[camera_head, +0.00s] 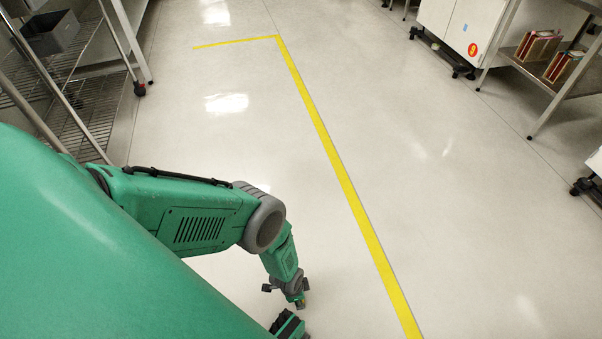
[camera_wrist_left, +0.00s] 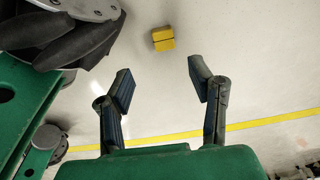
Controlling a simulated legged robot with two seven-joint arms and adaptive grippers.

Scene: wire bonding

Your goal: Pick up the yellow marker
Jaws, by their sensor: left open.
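A small yellow block, which I take to be the yellow marker (camera_wrist_left: 163,39), lies on the pale floor in the left wrist view. It is at top centre, beyond the fingertips and between their lines. My left gripper (camera_wrist_left: 160,77) is open, its two dark fingers spread wide with nothing between them. The block is apart from both fingers. In the head view my left arm reaches down toward the floor, its wrist and gripper (camera_head: 296,291) small near the bottom centre. I cannot clearly make out the block there. My right gripper is in neither view.
A yellow floor line (camera_head: 345,180) runs to the right of my arm. Wire shelving (camera_head: 85,95) with a grey bin (camera_head: 52,34) stands at the left. A bench with boxes (camera_head: 538,47) and a white cabinet (camera_head: 470,25) stand at upper right. The middle floor is clear.

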